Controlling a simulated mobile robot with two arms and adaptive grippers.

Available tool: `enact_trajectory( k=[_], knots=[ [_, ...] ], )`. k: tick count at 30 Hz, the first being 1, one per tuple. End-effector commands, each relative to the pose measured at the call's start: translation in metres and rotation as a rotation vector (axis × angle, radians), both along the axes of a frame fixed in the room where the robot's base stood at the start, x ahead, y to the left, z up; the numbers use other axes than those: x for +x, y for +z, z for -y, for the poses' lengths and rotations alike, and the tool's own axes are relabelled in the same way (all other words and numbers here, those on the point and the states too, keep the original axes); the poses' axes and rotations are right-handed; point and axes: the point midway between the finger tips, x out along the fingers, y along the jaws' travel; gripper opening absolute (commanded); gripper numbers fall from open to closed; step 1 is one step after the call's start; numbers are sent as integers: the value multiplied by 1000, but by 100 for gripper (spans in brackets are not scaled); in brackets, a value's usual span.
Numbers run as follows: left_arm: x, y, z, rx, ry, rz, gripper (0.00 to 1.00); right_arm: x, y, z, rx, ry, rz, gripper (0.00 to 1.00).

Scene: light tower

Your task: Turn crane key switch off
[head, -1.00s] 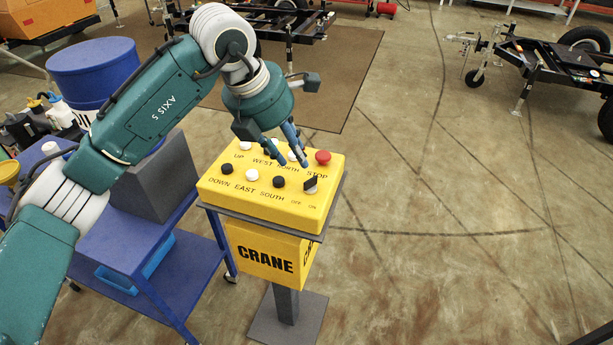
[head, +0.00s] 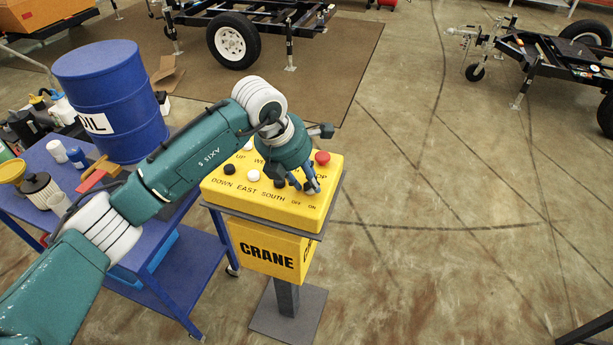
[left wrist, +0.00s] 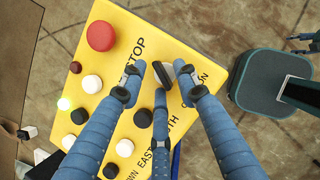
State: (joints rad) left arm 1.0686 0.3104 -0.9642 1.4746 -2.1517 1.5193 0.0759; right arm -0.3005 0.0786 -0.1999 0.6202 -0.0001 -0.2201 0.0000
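The yellow crane control box (head: 235,200) stands on a grey pedestal in the head view, its top lettered with directions, STOP, OFF and ON. The black key switch (left wrist: 163,75) shows in the left wrist view, near the ON lettering. My left gripper (head: 306,186) is at the box's right front corner. In the left wrist view its three blue fingers (left wrist: 160,80) are spread around the switch, with a gap on the left finger's side. I cannot tell whether the right finger touches it.
The red stop button (head: 322,158) and several black and white buttons are close to the fingers. A blue cart (head: 180,270) with a blue oil drum (head: 110,90) stands left of the box. The floor to the right is clear up to a trailer frame (head: 550,65).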

Motion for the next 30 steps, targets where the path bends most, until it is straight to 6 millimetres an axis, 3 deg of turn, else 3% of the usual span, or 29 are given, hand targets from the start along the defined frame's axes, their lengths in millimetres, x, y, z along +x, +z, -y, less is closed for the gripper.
enact_trajectory(
  k=[2, 7, 20, 30],
  knots=[
    [0, 0, 0, 0, 0, 0, 31, 0, 0, 0, 0, 0, 0, 52],
    [0, 0, 0, 0, 0, 0, 0, 0, 0, 0, 0, 0, 0, 52],
    [0, -1, 0, 0, 46, 2, 0, 0, -8, 1, -1, 1, 0, 52],
    [-2, -4, 2, 0, 277, 7, 0, 1, -40, 2, -2, 1, 0, 52]
  ],
)
